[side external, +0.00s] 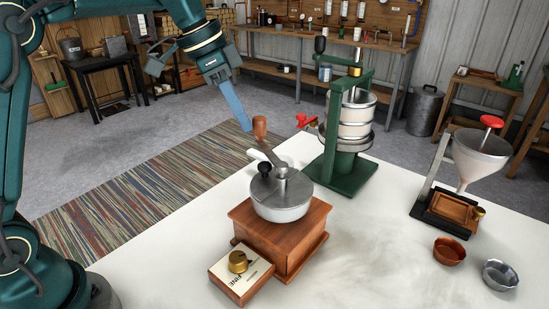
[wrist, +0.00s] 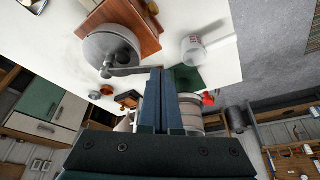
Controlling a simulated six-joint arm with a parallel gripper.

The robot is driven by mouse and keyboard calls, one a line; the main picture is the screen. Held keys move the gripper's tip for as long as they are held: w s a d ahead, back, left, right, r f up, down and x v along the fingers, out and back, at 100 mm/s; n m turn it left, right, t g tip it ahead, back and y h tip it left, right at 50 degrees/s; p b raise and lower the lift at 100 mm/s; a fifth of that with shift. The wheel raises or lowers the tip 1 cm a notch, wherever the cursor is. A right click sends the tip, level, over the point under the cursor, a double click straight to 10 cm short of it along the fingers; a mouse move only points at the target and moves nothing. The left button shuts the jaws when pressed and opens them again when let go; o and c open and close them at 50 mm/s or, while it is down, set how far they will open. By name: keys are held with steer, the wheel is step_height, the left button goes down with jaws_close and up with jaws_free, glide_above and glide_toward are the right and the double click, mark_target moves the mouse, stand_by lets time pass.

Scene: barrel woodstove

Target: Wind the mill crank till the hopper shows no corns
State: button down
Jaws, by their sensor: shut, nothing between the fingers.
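The mill is a wooden box (side external: 280,243) with a round silver hopper (side external: 282,205) on top, standing on the white table. Its crank arm (side external: 271,151) rises from the hub to a brown wooden knob (side external: 260,128). No corns can be made out, and the inside of the hopper is not visible. My gripper (side external: 247,128) is shut and empty, its tips just left of the crank knob; contact cannot be told. In the wrist view the crank arm (wrist: 128,71) ends by my shut fingers (wrist: 162,72), which hide the knob.
A green press (side external: 345,170) with a red handle stands behind the mill. A white cup (wrist: 194,50) is near the table edge. A funnel (side external: 478,158) on a stand, a copper bowl (side external: 449,252) and a steel bowl (side external: 499,275) are at right.

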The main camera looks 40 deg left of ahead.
steer(key=shift+w, duration=0.2)
steer(key=shift+w+d+m+g+h, duration=0.1)
steer(key=shift+w+d+m, duration=0.25)
steer(key=shift+w, duration=0.35)
steer(key=shift+w+d+m+g+h, duration=0.1)
steer(key=shift+w+d+m, duration=0.15)
steer(key=shift+w+m, duration=0.3)
steer(key=shift+w+d+m+g+h, duration=0.1)
steer(key=shift+w+d+m, duration=0.2)
steer(key=shift+w, duration=0.5)
